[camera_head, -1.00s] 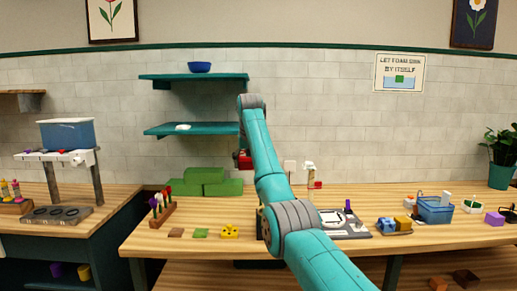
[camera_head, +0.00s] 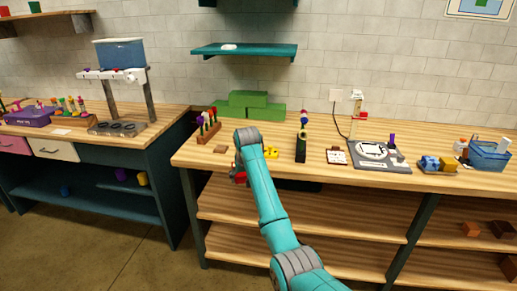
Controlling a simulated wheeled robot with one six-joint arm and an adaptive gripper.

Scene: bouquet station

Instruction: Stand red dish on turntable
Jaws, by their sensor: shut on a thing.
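My gripper (camera_head: 236,168) is low at the front edge of the wooden table, left of centre, mostly hidden behind my own arm. It is shut on a small red thing, which I take for the red dish (camera_head: 240,178); only part of it shows, so its tilt is unclear. A grey board with a white round plate (camera_head: 375,151), which looks like the turntable, lies on the table to the right, well apart from the gripper. A purple peg stands at its back right.
Near my arm are a yellow block (camera_head: 271,152), a dark stand with flowers (camera_head: 301,145) and a peg rack (camera_head: 207,126). Green blocks (camera_head: 250,104) stand at the back. A blue basket (camera_head: 488,155) is at right. A teal shelf (camera_head: 244,50) hangs above.

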